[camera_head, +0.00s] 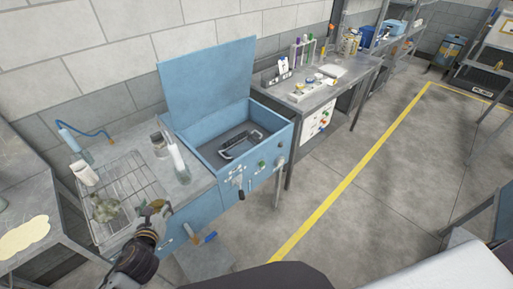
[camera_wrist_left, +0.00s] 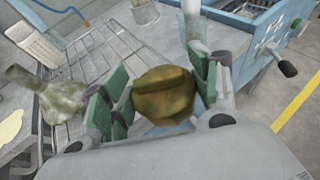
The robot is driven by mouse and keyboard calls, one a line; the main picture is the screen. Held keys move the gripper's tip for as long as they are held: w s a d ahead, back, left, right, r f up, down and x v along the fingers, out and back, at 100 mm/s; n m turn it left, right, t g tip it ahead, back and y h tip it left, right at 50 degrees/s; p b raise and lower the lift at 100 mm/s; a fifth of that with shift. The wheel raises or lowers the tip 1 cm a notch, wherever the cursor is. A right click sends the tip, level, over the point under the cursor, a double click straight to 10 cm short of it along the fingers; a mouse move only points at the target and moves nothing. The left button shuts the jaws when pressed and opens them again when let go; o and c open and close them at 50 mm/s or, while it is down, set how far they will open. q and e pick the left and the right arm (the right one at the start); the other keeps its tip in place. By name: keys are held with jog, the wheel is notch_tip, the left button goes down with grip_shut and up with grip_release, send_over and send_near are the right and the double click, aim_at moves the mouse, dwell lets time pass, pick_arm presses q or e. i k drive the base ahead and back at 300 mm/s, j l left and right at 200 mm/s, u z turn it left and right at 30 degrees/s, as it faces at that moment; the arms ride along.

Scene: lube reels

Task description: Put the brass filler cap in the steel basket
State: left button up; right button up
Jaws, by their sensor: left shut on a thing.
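The brass filler cap (camera_wrist_left: 163,92) is a round brown-gold piece with a raised ridge. It sits between the green-padded fingers of my left gripper (camera_head: 154,208), which is shut on it. The gripper is over the grey bench top, by the right edge of the wire rack. In the head view the cap is small and partly hidden by the fingers. The steel basket (camera_head: 240,144), a dark tray-like shape with a pale rim, lies inside the open blue tank (camera_head: 208,147), right of and beyond the gripper. My right gripper is not in view.
The wire rack (camera_head: 133,192) holds a murky funnel-shaped piece (camera_head: 104,209) and a white cylinder (camera_head: 84,173). A clear bottle-like piece (camera_head: 180,163) and a grey can (camera_head: 159,145) stand between gripper and tank. The tank's raised lid (camera_head: 208,82) leaves its top open.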

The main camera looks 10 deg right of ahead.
aim_at(250, 145)
jog(key=i+l+z, duration=0.3)
jog(key=l, duration=0.2)
jog(key=i+l+z, duration=0.35)
jog(key=k+l, duration=0.1)
